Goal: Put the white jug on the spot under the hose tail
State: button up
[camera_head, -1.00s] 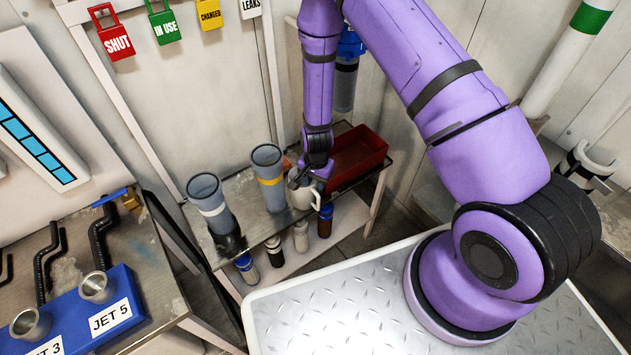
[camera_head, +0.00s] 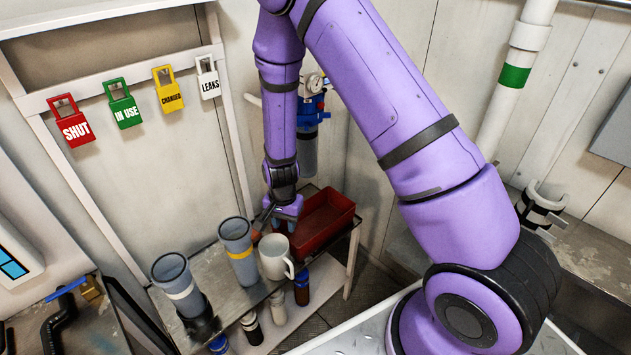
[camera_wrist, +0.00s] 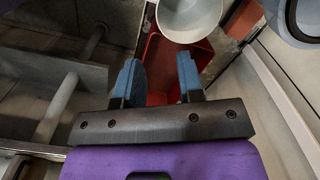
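The white jug (camera_head: 273,262) stands upright on the metal side table, its handle toward the right. Its pale round body also shows at the top of the wrist view (camera_wrist: 190,14), beyond my fingertips. My gripper (camera_head: 284,212) is just above and behind the jug in the head view, apart from it. In the wrist view its two blue fingers (camera_wrist: 160,75) are spread with nothing between them. I cannot make out the hose tail or the spot under it for certain.
A grey cylinder with a yellow band (camera_head: 238,252) stands close left of the jug, and one with a white band (camera_head: 180,286) farther left. A red bin (camera_head: 322,222) is close behind and right. Several bottles stand on the lower shelf. Black bent pipes (camera_head: 58,325) are at lower left.

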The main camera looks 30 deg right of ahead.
jog(key=s+d+r+n+t, duration=0.1)
jog(key=s+d+r+n, duration=0.15)
jog(key=r, duration=1.25)
jog(key=s+d+r+n+t, duration=0.2)
jog(key=s+r, duration=0.1)
jog(key=r, duration=1.3)
jog(key=s+d+r+n+t, duration=0.1)
jog(key=s+d+r+n, duration=0.1)
jog(key=s+r, duration=0.5)
jog(key=s+d+r+n+t, duration=0.1)
jog(key=s+d+r+n, duration=0.1)
jog(key=s+r, duration=0.5)
jog(key=s+d, duration=0.1)
jog(key=s, duration=0.4)
jog(key=shift+s+n, duration=0.25)
jog(key=shift+s, duration=0.15)
jog(key=shift+c, duration=1)
jog(key=shift+w, duration=0.1)
